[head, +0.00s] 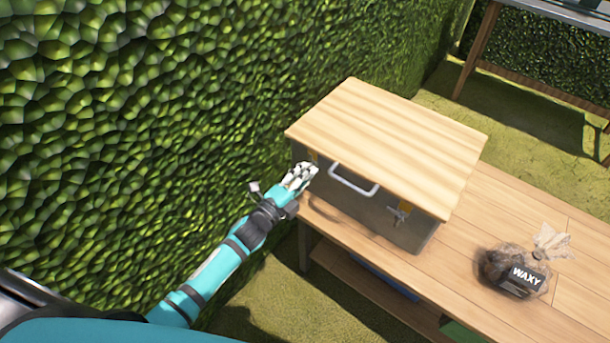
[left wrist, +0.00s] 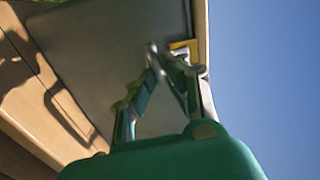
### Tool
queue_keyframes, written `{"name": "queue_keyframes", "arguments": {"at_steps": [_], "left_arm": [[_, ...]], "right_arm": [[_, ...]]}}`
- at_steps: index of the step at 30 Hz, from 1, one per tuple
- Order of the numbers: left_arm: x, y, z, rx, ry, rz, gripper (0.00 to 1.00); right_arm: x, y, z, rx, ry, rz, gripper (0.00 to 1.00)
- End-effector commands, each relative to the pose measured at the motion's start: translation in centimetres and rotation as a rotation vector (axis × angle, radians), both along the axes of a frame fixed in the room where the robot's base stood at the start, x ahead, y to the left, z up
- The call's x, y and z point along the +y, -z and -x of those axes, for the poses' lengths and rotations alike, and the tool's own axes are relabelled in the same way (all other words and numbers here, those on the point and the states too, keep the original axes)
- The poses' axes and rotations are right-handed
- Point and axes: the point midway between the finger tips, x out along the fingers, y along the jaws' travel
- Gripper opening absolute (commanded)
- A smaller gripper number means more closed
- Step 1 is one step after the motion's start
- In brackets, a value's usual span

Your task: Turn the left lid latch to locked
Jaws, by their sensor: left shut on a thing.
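A grey metal box with a light wooden lid (head: 390,140) stands on the wooden table, its lid down. My left gripper (head: 305,175) is at the left end of the box's front, just under the lid edge, and hides most of the left latch there. In the left wrist view its fingers (left wrist: 168,62) are shut on the left latch (left wrist: 153,48), a small metal piece beside a yellow plate (left wrist: 184,46). How far the latch is turned cannot be told. The right latch (head: 398,214) shows uncovered on the front. My right gripper is not in view.
A pale bar handle (head: 353,184) sticks out from the box front, right of my left gripper. A bag labelled WAXY (head: 515,272) lies on the table (head: 455,255) to the right. A tall green hedge (head: 150,130) stands close on the left.

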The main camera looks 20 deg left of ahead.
Motion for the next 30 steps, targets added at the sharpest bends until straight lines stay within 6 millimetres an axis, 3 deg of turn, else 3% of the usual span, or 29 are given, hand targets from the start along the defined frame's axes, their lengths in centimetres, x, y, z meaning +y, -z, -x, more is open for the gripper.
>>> {"name": "queue_keyframes", "arguments": {"at_steps": [23, 24, 30], "left_arm": [[-0.25, -0.41, -0.19, -0.043, 0.003, -0.086, 0.0], [-0.25, -0.42, -0.17, -0.043, 0.003, -0.086, 0.17], [-0.22, -0.27, -0.12, -0.04, 0.003, -0.086, 0.39]], "right_arm": [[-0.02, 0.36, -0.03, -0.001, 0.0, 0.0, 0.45], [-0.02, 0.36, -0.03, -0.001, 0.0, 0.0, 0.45], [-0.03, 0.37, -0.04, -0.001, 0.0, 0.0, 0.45]]}}
